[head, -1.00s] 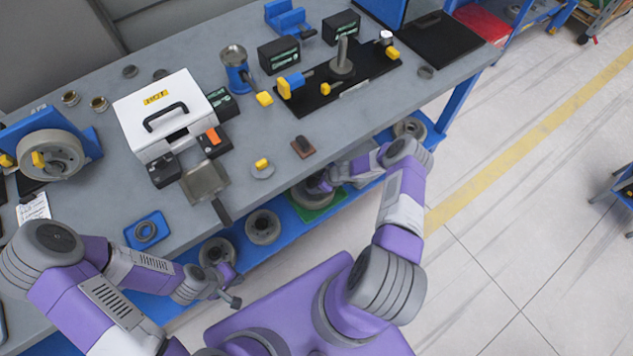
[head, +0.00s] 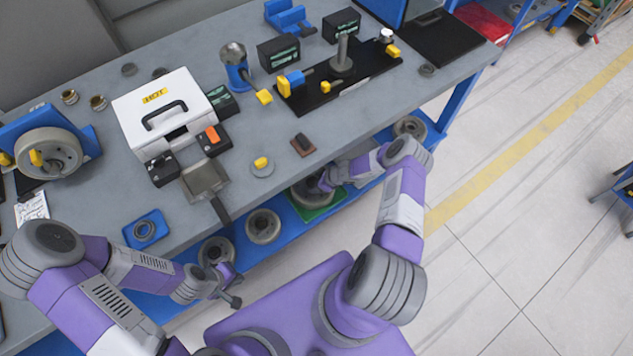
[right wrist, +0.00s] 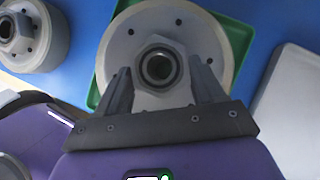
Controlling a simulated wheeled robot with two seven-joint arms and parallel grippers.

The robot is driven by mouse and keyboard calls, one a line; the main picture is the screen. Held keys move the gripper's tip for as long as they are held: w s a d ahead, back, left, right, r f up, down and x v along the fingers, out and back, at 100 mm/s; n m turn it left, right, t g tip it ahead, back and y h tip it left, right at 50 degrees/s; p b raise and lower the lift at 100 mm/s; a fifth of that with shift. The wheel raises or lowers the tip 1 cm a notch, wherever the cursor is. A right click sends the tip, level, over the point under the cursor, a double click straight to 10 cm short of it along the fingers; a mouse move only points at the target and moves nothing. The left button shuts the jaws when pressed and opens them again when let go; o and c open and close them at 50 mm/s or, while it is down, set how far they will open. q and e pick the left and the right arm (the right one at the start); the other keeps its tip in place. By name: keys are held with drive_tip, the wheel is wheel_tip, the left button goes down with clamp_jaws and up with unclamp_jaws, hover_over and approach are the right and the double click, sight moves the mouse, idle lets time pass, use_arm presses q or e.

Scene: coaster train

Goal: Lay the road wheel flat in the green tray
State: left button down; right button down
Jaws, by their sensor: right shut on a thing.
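The road wheel (right wrist: 205,40) is a pale grey disc with a hub and a central bore. It faces my right wrist camera and lies over the green tray (right wrist: 241,38). In the head view the wheel (head: 302,197) is at the green tray (head: 322,211) on the lower shelf, partly hidden by my right gripper (head: 326,181). In the right wrist view my right gripper (right wrist: 160,88) is shut on the wheel's hub, one finger on each side. Whether the wheel's underside touches the tray floor is hidden. My left gripper (head: 234,290) is low, in front of the shelf, its jaws unclear.
Other wheels (head: 263,226) (head: 216,251) stand on the blue lower shelf (head: 285,238), left of the tray. Another wheel (head: 409,127) is at its right end. The grey bench top (head: 330,125) overhangs the shelf and carries a white case (head: 165,115) and tools.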

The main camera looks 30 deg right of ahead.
drive_tip(key=shift+w+a+r, duration=0.1)
drive_tip(key=shift+w, duration=0.15)
drive_tip(key=shift+c, duration=1)
unclamp_jaws()
drive_tip(key=shift+s, duration=0.1)
drive_tip(key=shift+o, duration=0.8)
drive_tip(key=shift+s+f, duration=0.4)
drive_tip(key=shift+s, duration=0.05)
drive_tip(key=v, duration=0.2)
drive_tip(key=p+v, duration=0.1)
drive_tip(key=v, duration=0.2)
drive_tip(key=p+v, duration=0.1)
drive_tip(key=v, duration=0.1)
drive_tip(key=shift+w+r, duration=0.15)
drive_tip(key=shift+r, duration=0.35)
drive_tip(key=shift+f, duration=0.1)
